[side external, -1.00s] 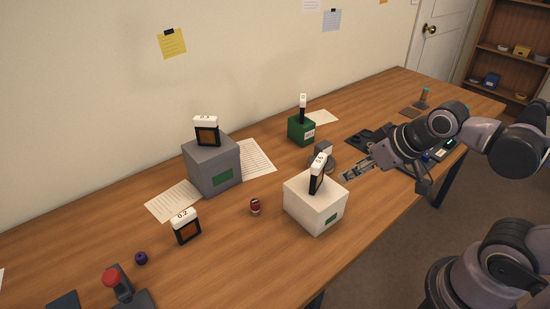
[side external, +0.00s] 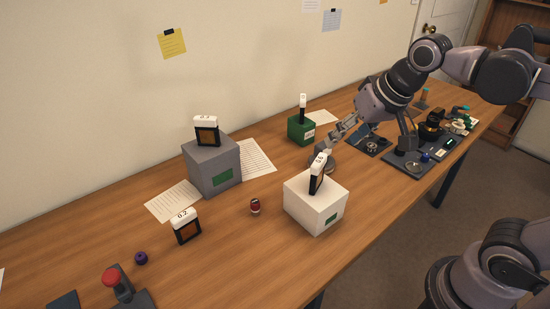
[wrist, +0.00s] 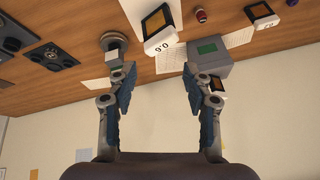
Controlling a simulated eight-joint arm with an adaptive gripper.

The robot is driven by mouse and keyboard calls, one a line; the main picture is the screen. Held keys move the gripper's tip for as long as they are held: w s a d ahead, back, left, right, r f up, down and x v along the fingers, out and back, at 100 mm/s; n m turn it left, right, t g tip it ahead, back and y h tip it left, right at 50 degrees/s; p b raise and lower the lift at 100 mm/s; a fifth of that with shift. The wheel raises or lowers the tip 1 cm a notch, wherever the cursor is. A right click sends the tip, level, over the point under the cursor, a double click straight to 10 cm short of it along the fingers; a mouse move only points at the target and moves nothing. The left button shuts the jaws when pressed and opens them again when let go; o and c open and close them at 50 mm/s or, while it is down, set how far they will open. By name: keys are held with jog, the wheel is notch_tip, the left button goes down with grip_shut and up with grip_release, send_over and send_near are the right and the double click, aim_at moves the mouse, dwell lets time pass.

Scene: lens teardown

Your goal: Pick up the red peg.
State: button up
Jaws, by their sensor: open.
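A small red cylinder with a pale band, which looks like the red peg (side external: 255,206), stands on the wooden table left of the white box (side external: 313,207). It also shows small at the top of the wrist view (wrist: 201,15). My gripper (side external: 333,142) is above the table between the green box (side external: 301,130) and the white box, well away from the red cylinder. In the wrist view my gripper (wrist: 157,76) has its two fingers wide apart with nothing between them.
A grey box (side external: 212,168) bears a dark-framed plate. Another plate marked 0.2 (side external: 186,227) stands on the table. A round grey stand (wrist: 113,42) is near my gripper.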

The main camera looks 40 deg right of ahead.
jog(key=w+a+r+m+g, duration=0.2)
jog(key=w+a+m, duration=0.3)
jog(key=w+m, duration=0.25)
jog(key=m+g, duration=0.4)
jog(key=m, duration=0.4)
send_over(255, 201)
notch_tip(255, 201, down, 15)
jog(key=f, duration=0.5)
jog(key=shift+w+f, duration=0.25)
jog(key=shift+s+f, duration=0.15)
jog(key=shift+f, duration=1.25)
jog(key=shift+s+f, duration=0.15)
jog(key=shift+f, duration=1.2)
grip_shut()
